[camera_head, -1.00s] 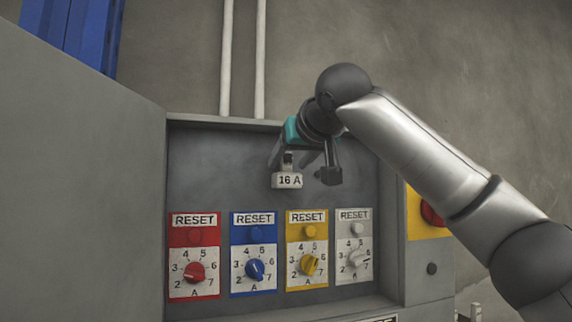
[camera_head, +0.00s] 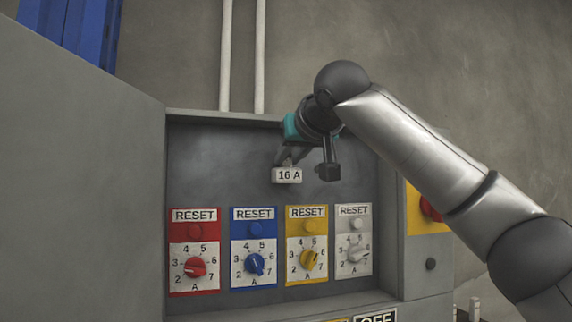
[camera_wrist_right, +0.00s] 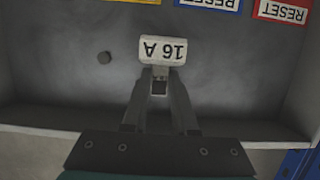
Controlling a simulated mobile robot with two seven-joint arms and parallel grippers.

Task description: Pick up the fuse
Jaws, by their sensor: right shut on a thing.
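The fuse (camera_head: 287,175) is a small white block marked "16 A", inside the grey cabinet above the row of reset panels. My right gripper (camera_head: 289,156) reaches in from the right, with its fingers at the fuse's upper side. In the right wrist view, the fuse (camera_wrist_right: 162,50) appears upside down at the tips of my right gripper (camera_wrist_right: 160,78), whose fingers converge and are shut on it. Whether the fuse touches the cabinet's back wall cannot be told. My left gripper is not in view.
Red (camera_head: 194,252), blue (camera_head: 254,248), yellow (camera_head: 307,246) and grey (camera_head: 353,243) reset panels with dials line the cabinet below the fuse. The open cabinet door (camera_head: 80,190) fills the left. A red switch on a yellow plate (camera_head: 418,212) is at the right.

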